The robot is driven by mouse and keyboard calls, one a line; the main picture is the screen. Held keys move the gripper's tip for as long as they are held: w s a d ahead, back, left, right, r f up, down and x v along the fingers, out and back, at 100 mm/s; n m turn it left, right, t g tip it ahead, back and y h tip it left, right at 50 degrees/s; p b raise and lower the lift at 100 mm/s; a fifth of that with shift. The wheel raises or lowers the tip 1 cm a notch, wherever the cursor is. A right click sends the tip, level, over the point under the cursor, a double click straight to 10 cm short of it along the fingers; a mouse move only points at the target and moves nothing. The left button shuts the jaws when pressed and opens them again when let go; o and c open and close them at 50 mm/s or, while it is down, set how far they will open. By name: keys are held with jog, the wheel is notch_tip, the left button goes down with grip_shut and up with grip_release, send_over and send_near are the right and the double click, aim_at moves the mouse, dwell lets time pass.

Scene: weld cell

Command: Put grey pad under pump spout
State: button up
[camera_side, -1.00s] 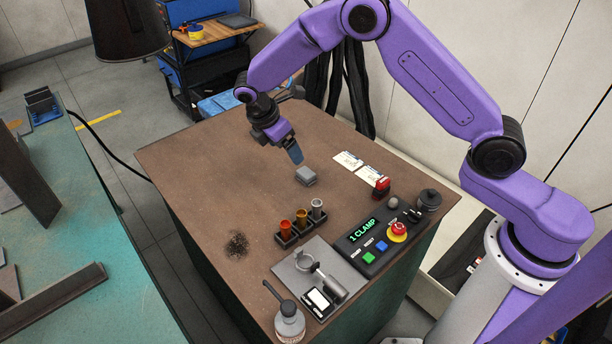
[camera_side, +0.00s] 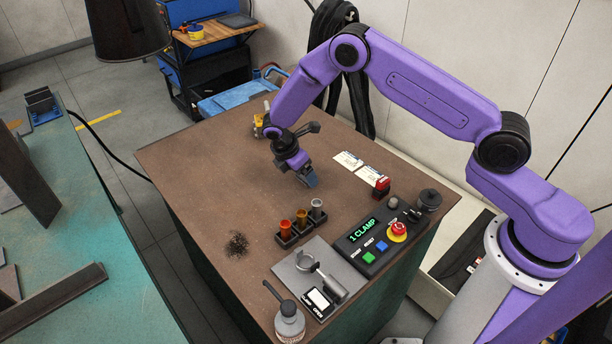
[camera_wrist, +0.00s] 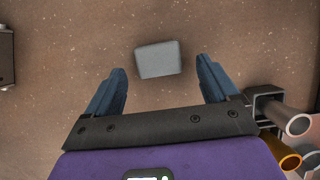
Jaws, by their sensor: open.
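The grey pad (camera_wrist: 158,59) is a small square block lying flat on the brown bench top in the wrist view, just beyond and between my fingertips. In the side view my gripper hides it. My gripper (camera_wrist: 160,80) is open and empty, its two blue fingers apart and pointing at the bench. In the side view my gripper (camera_side: 310,180) is low over the middle of the bench. The pump bottle (camera_side: 289,322) stands at the near corner of the bench, its dark spout (camera_side: 272,291) reaching out to the upper left.
A rack (camera_side: 298,232) of several coloured tubes stands between my gripper and the pump. A grey plate with a ring holder (camera_side: 300,275) and a control box (camera_side: 375,240) stand beside it. White cards (camera_side: 358,169) and a red-topped item (camera_side: 381,186) lie right of my gripper.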

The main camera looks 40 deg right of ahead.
jog(key=shift+d+f, duration=0.15)
jog(key=shift+f, duration=0.2)
jog(key=shift+c, duration=0.3)
jog(key=c, duration=1.1)
jog(key=shift+r, duration=0.1)
jog(key=shift+c, duration=0.2)
jog(key=shift+r, duration=0.4)
notch_tip(320, 180, up, 2)
jog(key=shift+r, duration=0.1)
jog(key=s+d+r, duration=0.1)
jog(key=s+r, duration=0.9)
jog(key=s, duration=0.3)
jog(key=shift+s+d, duration=0.25)
jog(key=shift+s, duration=0.1)
